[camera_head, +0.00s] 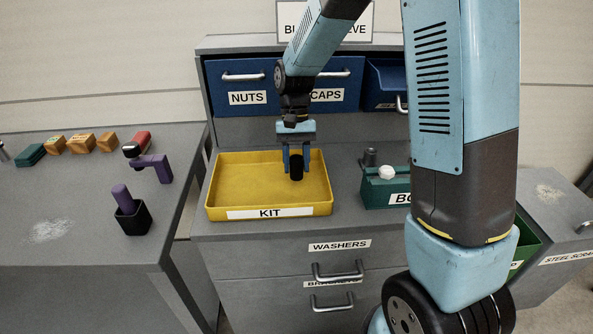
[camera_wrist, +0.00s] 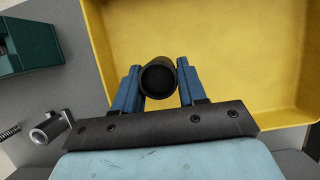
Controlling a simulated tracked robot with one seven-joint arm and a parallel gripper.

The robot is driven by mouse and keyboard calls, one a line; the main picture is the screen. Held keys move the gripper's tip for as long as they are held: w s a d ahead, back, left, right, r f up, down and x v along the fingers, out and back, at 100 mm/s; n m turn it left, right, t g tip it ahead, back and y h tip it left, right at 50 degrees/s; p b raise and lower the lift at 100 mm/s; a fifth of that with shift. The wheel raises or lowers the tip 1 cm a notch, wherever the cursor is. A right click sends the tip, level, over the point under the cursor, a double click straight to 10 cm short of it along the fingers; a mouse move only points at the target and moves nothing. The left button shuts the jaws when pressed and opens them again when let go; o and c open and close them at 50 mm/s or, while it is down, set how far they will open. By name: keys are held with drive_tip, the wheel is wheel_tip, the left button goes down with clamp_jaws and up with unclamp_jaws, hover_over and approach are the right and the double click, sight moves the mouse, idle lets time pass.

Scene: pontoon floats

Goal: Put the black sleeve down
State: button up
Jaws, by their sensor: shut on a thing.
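The black sleeve (camera_head: 296,167) is held upright between the blue fingers of my gripper (camera_head: 296,158). The sleeve is over the right part of the yellow tray labelled KIT (camera_head: 228,192); I cannot tell whether its lower end touches the tray floor. In the wrist view the sleeve (camera_wrist: 159,76) shows end-on as a dark round opening between the two fingers of my gripper (camera_wrist: 159,84). The tray (camera_wrist: 240,50) lies beneath it and looks otherwise empty.
A green box (camera_head: 375,193) with a white round thing stands right of the tray. Blue drawers labelled NUTS (camera_head: 245,97) and CAPS (camera_head: 330,95) are behind. A side bench (camera_head: 85,210) at left holds wooden blocks, a purple tool and a black holder (camera_head: 132,219).

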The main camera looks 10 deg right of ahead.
sight(296, 170)
drive_tip(key=shift+f, duration=1.5)
drive_tip(key=o, duration=1.1)
drive_tip(key=shift+f, duration=0.1)
drive_tip(key=shift+c, duration=0.2)
drive_tip(key=v, duration=1.2)
drive_tip(key=s+d+r+t, duration=0.5)
drive_tip(key=s+d+r, duration=0.4)
drive_tip(key=r, duration=0.1)
drive_tip(key=s+d+r+t, duration=0.3)
drive_tip(key=s+d+t, duration=0.2)
drive_tip(key=s, duration=0.8)
drive_tip(key=shift+s+d, duration=0.3)
drive_tip(key=shift+d, duration=0.85)
